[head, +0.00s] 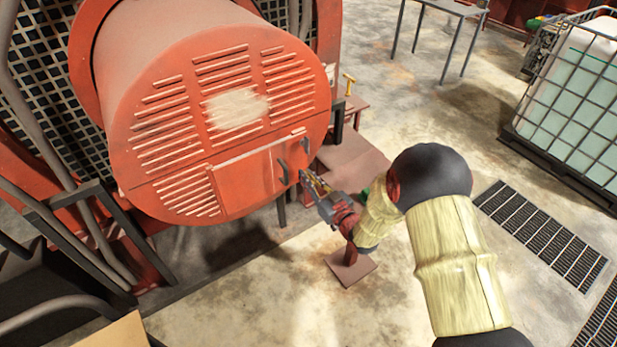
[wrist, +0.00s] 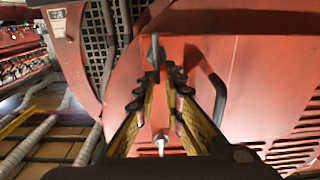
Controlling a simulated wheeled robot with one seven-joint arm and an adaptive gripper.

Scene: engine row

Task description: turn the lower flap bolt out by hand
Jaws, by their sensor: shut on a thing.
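The orange flap (head: 240,183) is closed on the lower front of the round louvred drum. My gripper (head: 303,174) reaches its right end from the right in the head view. In the wrist view, which looks turned upside down, my gripper (wrist: 160,76) has its fingertips closed around the grey winged lower flap bolt (wrist: 154,48); the wing sticks out past the tips. A second bolt (wrist: 160,142) shows between the fingers, nearer the bottom of that picture. In the head view my gripper hides the held bolt.
A dark bar handle (wrist: 218,98) stands beside the fingers on the flap. Brown steps (head: 352,160) and a small plate (head: 350,268) lie near my arm. A caged tank (head: 575,95) stands at the right. The floor between is mostly clear.

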